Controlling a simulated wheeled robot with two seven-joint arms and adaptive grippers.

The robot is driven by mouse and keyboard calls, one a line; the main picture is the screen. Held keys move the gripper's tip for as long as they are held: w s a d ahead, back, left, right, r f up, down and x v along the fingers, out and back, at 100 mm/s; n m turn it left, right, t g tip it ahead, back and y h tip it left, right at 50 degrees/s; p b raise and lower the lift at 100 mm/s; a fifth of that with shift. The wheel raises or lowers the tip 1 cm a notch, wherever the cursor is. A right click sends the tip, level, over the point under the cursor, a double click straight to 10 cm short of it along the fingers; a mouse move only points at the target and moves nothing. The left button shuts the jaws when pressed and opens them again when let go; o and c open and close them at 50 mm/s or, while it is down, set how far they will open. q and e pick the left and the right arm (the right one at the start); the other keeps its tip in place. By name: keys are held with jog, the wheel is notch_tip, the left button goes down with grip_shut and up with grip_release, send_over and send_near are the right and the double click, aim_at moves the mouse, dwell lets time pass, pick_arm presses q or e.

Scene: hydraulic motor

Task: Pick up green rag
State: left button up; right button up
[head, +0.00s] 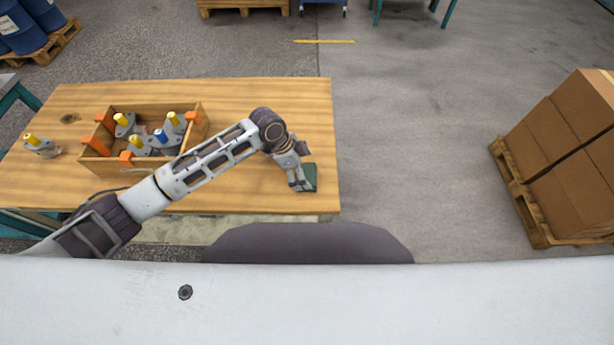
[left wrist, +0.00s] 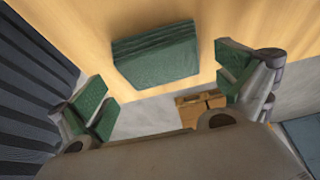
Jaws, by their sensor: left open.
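The green rag (head: 309,178) lies folded on the wooden table near its right front corner. My left gripper (head: 301,184) is just above it and hides part of it in the head view. In the left wrist view the rag (left wrist: 156,56) shows as a flat folded stack near the table edge. The open fingers of my left gripper (left wrist: 168,93) stand wide on either side of it, with green pads. Nothing is between the fingers; the rag looks apart from both. My right gripper is in neither view.
A wooden crate (head: 100,167) with several motor parts stands on the table's left half. A loose part with a yellow cap (head: 41,146) lies left of it. The table (head: 270,98) is clear at the back right. Boxes on a pallet (head: 563,150) stand on the floor at right.

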aim_at(307, 174)
pick_arm(q)
jog(key=shift+x, duration=1.7)
jog(key=shift+a, duration=0.1)
jog(key=c, duration=0.8)
jog(key=shift+r, duration=0.1)
jog(key=shift+r, duration=4.95)
jog(key=shift+o, duration=1.4)
jog(key=shift+r, duration=0.1)
jog(key=shift+c, duration=1)
